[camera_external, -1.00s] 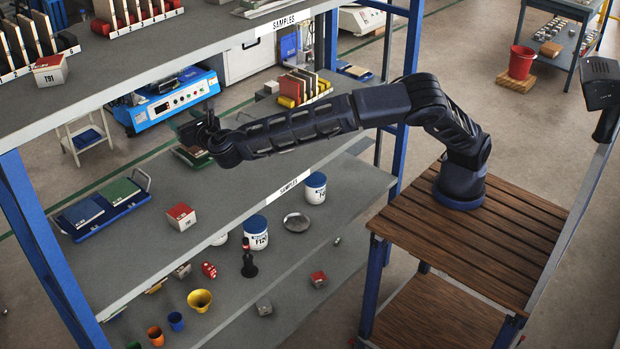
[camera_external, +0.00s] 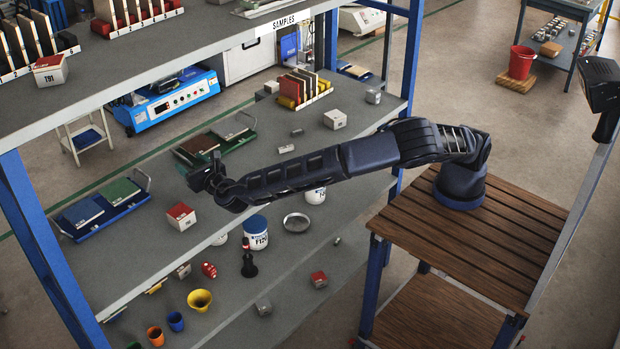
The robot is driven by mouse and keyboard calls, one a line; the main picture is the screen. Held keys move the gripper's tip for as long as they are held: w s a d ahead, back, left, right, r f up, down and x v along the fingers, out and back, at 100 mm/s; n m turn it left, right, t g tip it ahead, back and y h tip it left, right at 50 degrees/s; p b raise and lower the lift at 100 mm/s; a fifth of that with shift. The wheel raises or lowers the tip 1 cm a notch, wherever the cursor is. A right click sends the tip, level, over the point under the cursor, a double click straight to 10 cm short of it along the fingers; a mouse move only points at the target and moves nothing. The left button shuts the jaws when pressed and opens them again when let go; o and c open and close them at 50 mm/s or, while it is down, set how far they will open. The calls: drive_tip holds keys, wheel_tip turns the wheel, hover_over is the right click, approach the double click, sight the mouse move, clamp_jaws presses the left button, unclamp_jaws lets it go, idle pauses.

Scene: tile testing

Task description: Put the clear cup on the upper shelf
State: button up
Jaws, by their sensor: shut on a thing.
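My gripper (camera_external: 203,172) hangs over the middle shelf (camera_external: 215,235), left of the picture's centre. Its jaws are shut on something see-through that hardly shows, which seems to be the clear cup. The cup's outline and tilt cannot be made out, and no clear cup shows elsewhere. The upper shelf (camera_external: 120,85), with a SAMPLES label on its front edge, is at the top left, higher than the middle shelf.
The upper shelf holds a T91 box (camera_external: 50,69) and racks of tiles; its middle is bare. Near my gripper are a red-topped box (camera_external: 181,216) and a green tray (camera_external: 233,132). A blue post (camera_external: 45,245) stands at left. Cups and jars stand on the lower shelf.

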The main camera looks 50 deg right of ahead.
drive_tip(key=shift+f, duration=1.95)
drive_tip(key=shift+f, duration=0.1)
drive_tip(key=o, duration=1)
drive_tip(key=s, duration=0.8)
drive_tip(key=s+a, duration=0.1)
drive_tip(key=s, duration=0.3)
